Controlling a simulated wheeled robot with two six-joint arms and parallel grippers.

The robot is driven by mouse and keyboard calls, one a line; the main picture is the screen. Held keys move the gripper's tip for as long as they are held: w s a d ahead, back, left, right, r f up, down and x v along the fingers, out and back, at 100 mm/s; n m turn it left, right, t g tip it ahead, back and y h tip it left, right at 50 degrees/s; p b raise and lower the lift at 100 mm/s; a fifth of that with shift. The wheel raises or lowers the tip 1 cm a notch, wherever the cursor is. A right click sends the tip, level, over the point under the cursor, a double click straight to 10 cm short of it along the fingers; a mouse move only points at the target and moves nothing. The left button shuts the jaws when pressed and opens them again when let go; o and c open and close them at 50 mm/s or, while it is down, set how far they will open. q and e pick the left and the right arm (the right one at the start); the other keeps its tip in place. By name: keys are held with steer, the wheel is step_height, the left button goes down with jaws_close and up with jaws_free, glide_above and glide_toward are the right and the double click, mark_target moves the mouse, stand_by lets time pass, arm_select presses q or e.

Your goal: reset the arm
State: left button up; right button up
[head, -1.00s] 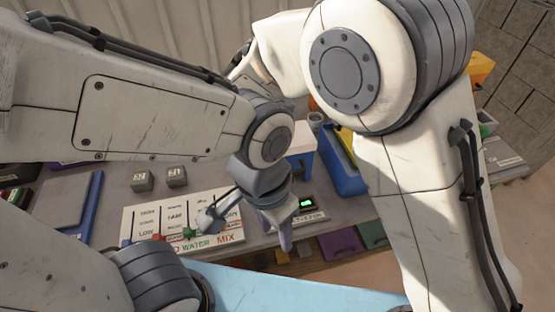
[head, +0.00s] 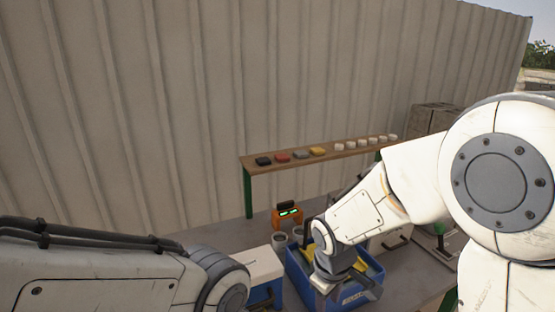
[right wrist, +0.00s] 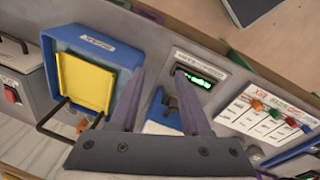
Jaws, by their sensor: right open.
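My right arm comes in from the right of the head view. Its gripper (head: 352,290) points down over or in front of a blue bin (head: 298,268); I cannot tell how far above it. In the right wrist view the two purple-grey fingers of the right gripper (right wrist: 165,85) are apart, and no held object shows between them. My left arm crosses the lower left of the head view, but its gripper is outside the frame.
A blue-framed yellow panel (right wrist: 85,85), a green display (right wrist: 197,80) and a panel with coloured sliders (right wrist: 262,112) lie near the right fingers. A wooden shelf (head: 335,153) with several coloured blocks stands behind. An orange device (head: 287,216) sits at the back.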

steer(key=s+d+m+t, duration=0.1)
steer(key=s+d+m, duration=0.4)
steer(key=d+m, duration=0.3)
steer(key=s+a+r+n+g+y+b, duration=0.1)
steer(key=s+a+r+n+g+b, duration=0.1)
steer(key=s+a+n, duration=0.5)
steer(key=s+a+r, duration=0.1)
steer(key=s+a, duration=0.5)
steer(key=shift+s+a+r+g+y, duration=0.25)
steer(key=shift+s+a+g+y, duration=0.05)
steer(key=shift+s+a, duration=0.1)
stand_by(1.0)
